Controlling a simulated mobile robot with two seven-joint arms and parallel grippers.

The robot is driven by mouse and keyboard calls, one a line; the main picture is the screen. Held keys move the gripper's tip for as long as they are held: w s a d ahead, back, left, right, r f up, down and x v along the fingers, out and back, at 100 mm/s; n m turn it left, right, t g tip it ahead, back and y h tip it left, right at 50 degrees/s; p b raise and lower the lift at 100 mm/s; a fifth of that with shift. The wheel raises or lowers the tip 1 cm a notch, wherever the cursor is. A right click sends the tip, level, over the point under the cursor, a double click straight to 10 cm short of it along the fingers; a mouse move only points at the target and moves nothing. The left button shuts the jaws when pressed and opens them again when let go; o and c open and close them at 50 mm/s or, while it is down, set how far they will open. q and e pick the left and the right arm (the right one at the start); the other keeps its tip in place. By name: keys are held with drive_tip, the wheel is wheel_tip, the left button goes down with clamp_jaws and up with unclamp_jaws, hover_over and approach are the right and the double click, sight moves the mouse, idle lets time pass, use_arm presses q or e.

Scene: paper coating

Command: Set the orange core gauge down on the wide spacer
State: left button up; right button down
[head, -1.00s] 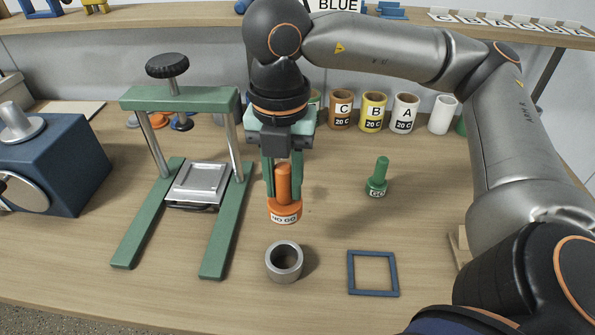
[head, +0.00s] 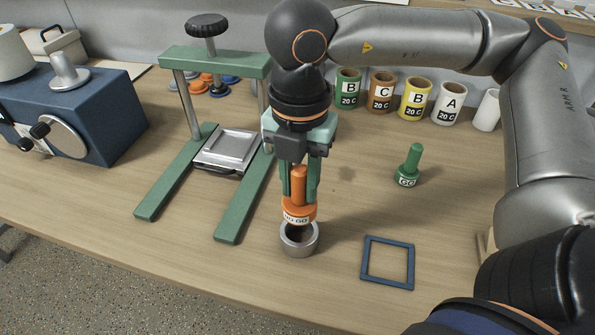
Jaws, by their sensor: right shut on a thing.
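My right gripper (head: 299,190) is shut on the upright orange core gauge (head: 298,207), labelled NO GO, gripping it by its stem. The gauge is over the far part of a grey metal ring (head: 299,246), which may be the wide spacer. The gauge's base covers the ring's back rim, and I cannot tell whether they touch. The ring's dark opening shows in front of the gauge. My left gripper is not in view.
A green GO gauge (head: 409,167) stands to the right and a flat blue square frame (head: 387,262) lies at front right. A green press stand (head: 212,60) is at left. Labelled cores (head: 414,100) line the back.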

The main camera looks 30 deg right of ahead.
sight(299, 204)
wheel_tip(299, 204, down, 2)
drive_tip(key=shift+f+b, duration=0.1)
drive_tip(key=shift+b, duration=0.4)
drive_tip(key=shift+w+f+b, duration=0.2)
drive_tip(key=shift+f+b, duration=0.6)
drive_tip(key=shift+s+f+b, duration=0.2)
drive_tip(key=shift+f+b, duration=0.2)
drive_tip(key=shift+b, duration=0.05)
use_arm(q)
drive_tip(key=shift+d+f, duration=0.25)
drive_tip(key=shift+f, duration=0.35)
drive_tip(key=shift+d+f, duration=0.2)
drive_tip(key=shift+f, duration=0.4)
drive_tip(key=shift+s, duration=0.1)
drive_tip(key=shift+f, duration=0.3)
use_arm(e)
drive_tip(key=shift+f+b, duration=0.1)
drive_tip(key=shift+b, duration=0.25)
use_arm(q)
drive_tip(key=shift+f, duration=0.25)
